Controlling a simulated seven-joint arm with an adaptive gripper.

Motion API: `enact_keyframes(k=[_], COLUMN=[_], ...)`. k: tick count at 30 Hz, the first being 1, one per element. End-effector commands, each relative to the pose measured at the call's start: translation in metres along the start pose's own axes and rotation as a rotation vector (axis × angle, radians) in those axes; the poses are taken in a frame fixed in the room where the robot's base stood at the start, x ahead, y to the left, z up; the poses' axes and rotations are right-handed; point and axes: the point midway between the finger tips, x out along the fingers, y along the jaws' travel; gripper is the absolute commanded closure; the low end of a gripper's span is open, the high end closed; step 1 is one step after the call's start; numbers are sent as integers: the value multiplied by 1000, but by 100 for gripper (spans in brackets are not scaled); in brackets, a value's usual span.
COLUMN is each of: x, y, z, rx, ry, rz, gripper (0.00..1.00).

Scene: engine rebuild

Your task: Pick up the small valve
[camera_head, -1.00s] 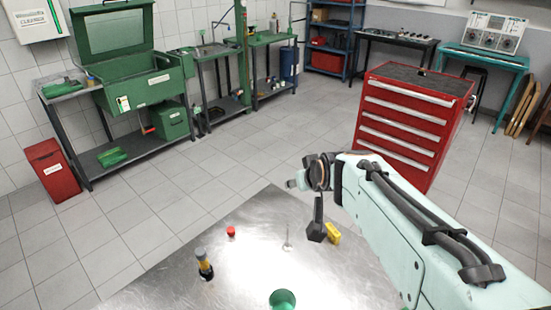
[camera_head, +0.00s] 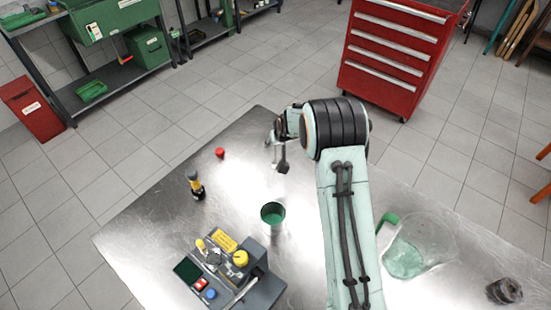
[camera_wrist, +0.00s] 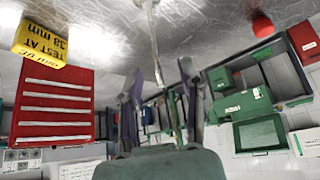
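The small valve (camera_wrist: 154,45) is a thin silvery stem with its head at the top edge of the wrist view, where the table is. Its stem runs down the picture toward the gap between my fingers. My gripper (camera_wrist: 158,85) is open, with one dark finger on each side of the stem's end and visible space between. In the head view, my gripper (camera_head: 279,160) is low over the far part of the metal table, and the valve is hard to make out beside it.
A yellow block (camera_wrist: 40,42) marked "TEST AT 38 mm" and a red cap (camera_head: 220,153) lie nearby. A dark bottle (camera_head: 196,187), green cup (camera_head: 273,214), grey device (camera_head: 228,268) and clear jug (camera_head: 420,245) stand on the metal table (camera_head: 150,225).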

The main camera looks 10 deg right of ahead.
Motion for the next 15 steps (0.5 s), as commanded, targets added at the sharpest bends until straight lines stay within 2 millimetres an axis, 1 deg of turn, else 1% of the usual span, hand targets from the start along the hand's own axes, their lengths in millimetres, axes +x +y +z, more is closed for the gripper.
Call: enact_keyframes(k=[6, 7, 8, 9, 10, 11, 15], x=[1, 1, 1, 1, 1, 1, 1], y=[0, 0, 0, 0, 0, 0, 0], z=[0, 0, 0, 0, 0, 0, 0], rx=[0, 0, 0, 0, 0, 0, 0], ry=[0, 0, 0, 0, 0, 0, 0], rz=[0, 0, 0, 0, 0, 0, 0], gripper=[62, 65, 74, 87, 96, 100, 100])
